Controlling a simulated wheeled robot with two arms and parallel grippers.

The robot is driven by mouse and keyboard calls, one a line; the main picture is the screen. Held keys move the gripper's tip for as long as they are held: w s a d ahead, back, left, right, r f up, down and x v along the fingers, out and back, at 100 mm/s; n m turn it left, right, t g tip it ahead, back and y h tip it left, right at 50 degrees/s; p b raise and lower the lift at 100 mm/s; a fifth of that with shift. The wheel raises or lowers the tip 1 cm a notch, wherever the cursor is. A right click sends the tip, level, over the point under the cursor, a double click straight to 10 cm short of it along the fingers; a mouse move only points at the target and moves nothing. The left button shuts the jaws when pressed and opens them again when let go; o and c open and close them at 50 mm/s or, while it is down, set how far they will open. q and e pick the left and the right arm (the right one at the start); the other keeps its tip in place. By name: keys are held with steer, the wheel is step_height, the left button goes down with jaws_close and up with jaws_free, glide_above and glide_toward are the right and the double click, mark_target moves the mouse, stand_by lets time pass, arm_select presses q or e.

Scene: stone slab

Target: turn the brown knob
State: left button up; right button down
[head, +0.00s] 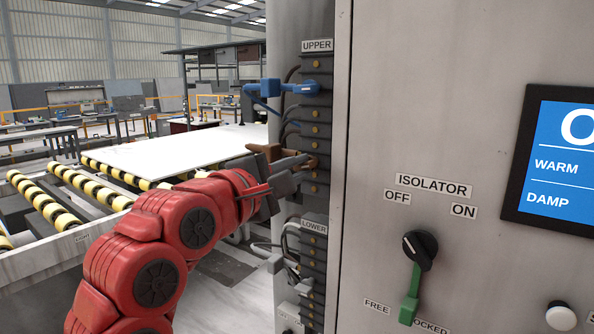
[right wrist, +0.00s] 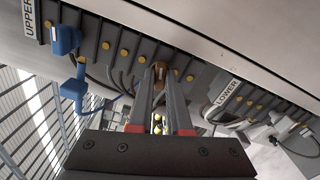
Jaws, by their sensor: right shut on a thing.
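The brown knob (head: 272,151) sits on the upper strip of dark terminals on the cabinet's side, below a blue piece. My right gripper (head: 300,166) reaches it from the left and covers part of it. In the right wrist view, the two fingers (right wrist: 160,84) close around the brown knob (right wrist: 161,71) at their tips. Most of the knob is hidden between the fingers, so its turn angle is hard to tell. My left gripper is not in view.
A blue fitting (head: 290,87) stands out from the strip above. The UPPER label (head: 317,46) and LOWER label (head: 314,227) mark the strips. Cables hang beside them. An isolator switch (head: 418,252) with a green handle is on the cabinet front. A roller table with a white slab (head: 175,151) stands left.

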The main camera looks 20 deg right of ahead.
steer(key=shift+f+m, duration=0.1)
steer(key=shift+m, duration=0.3)
steer(key=c, duration=0.9)
jaws_free()
steer(key=shift+o, duration=0.2)
steer(key=shift+s+a, duration=0.15)
steer(key=shift+a, duration=0.15)
steer(key=b+v, duration=0.4)
steer(key=v, duration=1.2)
steer(key=shift+s+a, duration=0.3)
